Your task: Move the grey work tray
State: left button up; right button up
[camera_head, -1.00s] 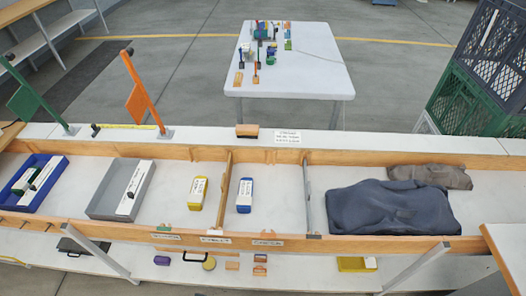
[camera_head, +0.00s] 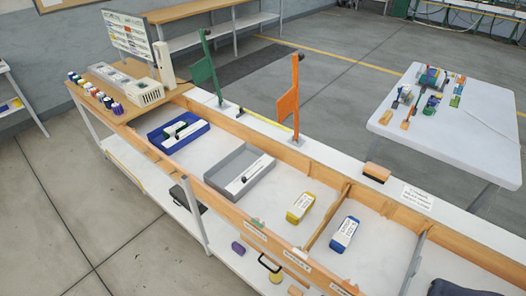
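The grey work tray (camera_head: 222,187) sits in the wooden-walled trough of the long bench, in the middle of the camera_head view. A white strip-like piece with a dark part (camera_head: 246,178) lies in it. The blue tray (camera_head: 160,146) stands to its left, apart from it, with a green and white item inside. A yellow box (camera_head: 300,207) lies to its right. Neither of my grippers is in view.
Beyond a divider is a blue box (camera_head: 344,234). Green (camera_head: 203,72) and orange (camera_head: 289,105) flags rise behind the trays. A brush (camera_head: 376,172) lies on the back ledge. A wooden side table (camera_head: 120,113) holds a white device and several small bottles. Floor at the left is clear.

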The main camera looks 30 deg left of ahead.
aim_at(248, 160)
jog(key=k+u, duration=0.1)
jog(key=u, duration=1.25)
jog(key=i+j+z, duration=0.1)
jog(key=i+j, duration=0.25)
jog(key=j, duration=0.15)
